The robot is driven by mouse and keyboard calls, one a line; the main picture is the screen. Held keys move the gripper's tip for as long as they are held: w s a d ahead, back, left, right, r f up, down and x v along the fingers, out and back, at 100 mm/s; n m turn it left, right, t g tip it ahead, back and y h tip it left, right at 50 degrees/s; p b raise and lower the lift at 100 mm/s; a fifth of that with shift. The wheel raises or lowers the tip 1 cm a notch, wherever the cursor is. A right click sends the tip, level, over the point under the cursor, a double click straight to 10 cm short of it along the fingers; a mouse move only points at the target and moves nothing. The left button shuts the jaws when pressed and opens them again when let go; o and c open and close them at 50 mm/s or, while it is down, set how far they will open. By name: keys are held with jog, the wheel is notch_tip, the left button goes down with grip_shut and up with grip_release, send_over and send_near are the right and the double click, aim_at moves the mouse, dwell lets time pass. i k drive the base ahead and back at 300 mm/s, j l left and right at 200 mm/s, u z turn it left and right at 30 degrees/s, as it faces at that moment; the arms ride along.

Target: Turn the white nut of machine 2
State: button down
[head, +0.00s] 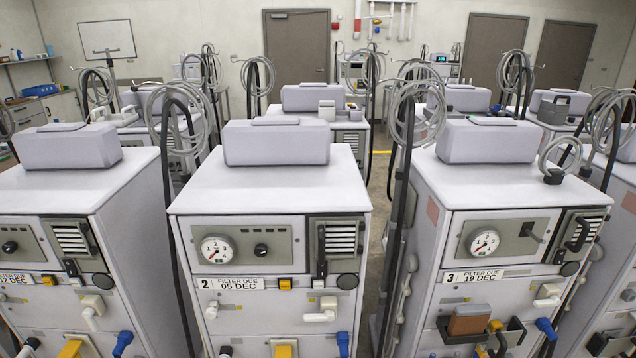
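Machine 2 (270,185) stands upright in the middle of the head view. Its front faces me and bears the label "2 FILTER DUE 05 DEC" (238,283). I cannot tell which of these is the white nut. A blue fitting (343,343) and a yellow one (284,348) sit below, cut by the picture's bottom edge. Above are a dial gauge (217,249) and a black knob (261,249). My gripper is not in view.
Machine 3 (500,190) stands to the right, with a brown block (468,320) in a dark holder jutting from its front. Another machine (70,190) stands to the left. Narrow gaps with dark poles and coiled hoses separate them. More machines stand behind.

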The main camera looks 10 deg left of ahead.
aim_at(211, 313)
jog(key=u, duration=0.5)
jog(key=i+j+u, duration=0.1)
jog(key=u, duration=0.85)
